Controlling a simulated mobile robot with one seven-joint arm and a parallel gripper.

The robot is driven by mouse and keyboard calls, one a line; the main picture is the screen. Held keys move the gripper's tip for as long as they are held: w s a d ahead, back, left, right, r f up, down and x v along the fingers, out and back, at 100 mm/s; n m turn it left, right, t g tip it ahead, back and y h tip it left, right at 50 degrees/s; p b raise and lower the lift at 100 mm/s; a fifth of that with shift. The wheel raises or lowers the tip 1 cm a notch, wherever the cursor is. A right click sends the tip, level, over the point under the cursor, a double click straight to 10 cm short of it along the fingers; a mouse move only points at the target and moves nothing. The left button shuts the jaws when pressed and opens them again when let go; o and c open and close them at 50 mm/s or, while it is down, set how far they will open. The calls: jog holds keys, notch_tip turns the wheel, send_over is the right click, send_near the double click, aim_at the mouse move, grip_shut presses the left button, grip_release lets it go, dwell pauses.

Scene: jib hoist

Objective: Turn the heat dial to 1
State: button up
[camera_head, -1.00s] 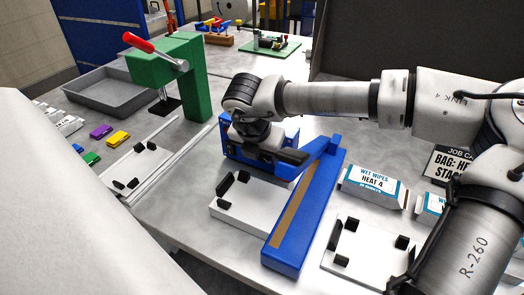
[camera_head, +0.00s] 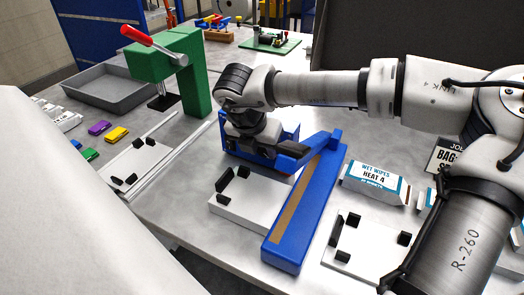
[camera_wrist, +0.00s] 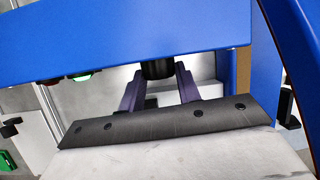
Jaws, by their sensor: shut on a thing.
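The blue heat sealer (camera_head: 296,232) stands on the table with its long blue arm pointing to the front. In the wrist view its blue housing (camera_wrist: 130,35) fills the top. A black round dial (camera_wrist: 157,70) sticks out below the housing edge. My gripper (camera_wrist: 159,78) has its two purple fingers on either side of the dial and is shut on it. The dial's marks and its setting cannot be read. In the head view my wrist is over the back of the sealer and hides the dial.
A white plate with black corner stops (camera_head: 245,205) lies left of the sealer's arm. A wet wipes pack (camera_head: 375,185) and another white fixture (camera_head: 370,243) are on the right. A green press (camera_head: 195,75) and a grey tray (camera_head: 105,88) stand behind left.

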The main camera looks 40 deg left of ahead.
jog(key=shift+a+f+n+t+h+b, duration=0.2)
jog(key=shift+a+n+t+h+b, duration=0.1)
jog(key=shift+h+b, duration=0.85)
jog(key=h+b, duration=0.1)
jog(key=t+h, duration=0.1)
jog(key=h, duration=0.1)
jog(key=shift+s+a+r+n+b, duration=0.1)
jog(key=shift+s+a+n+b, duration=0.1)
jog(key=shift+n+b, duration=0.15)
jog(key=h+p, duration=0.1)
jog(key=t+h+p, duration=0.1)
jog(key=h, duration=0.1)
jog(key=shift+a+r+n, duration=0.15)
jog(key=shift+n, duration=0.2)
jog(key=shift+f+n+t+h+p, duration=0.35)
jog(key=shift+h+p, duration=0.6)
jog(key=shift+p, duration=0.35)
jog(key=shift+w, duration=0.1)
jog(key=o, duration=1)
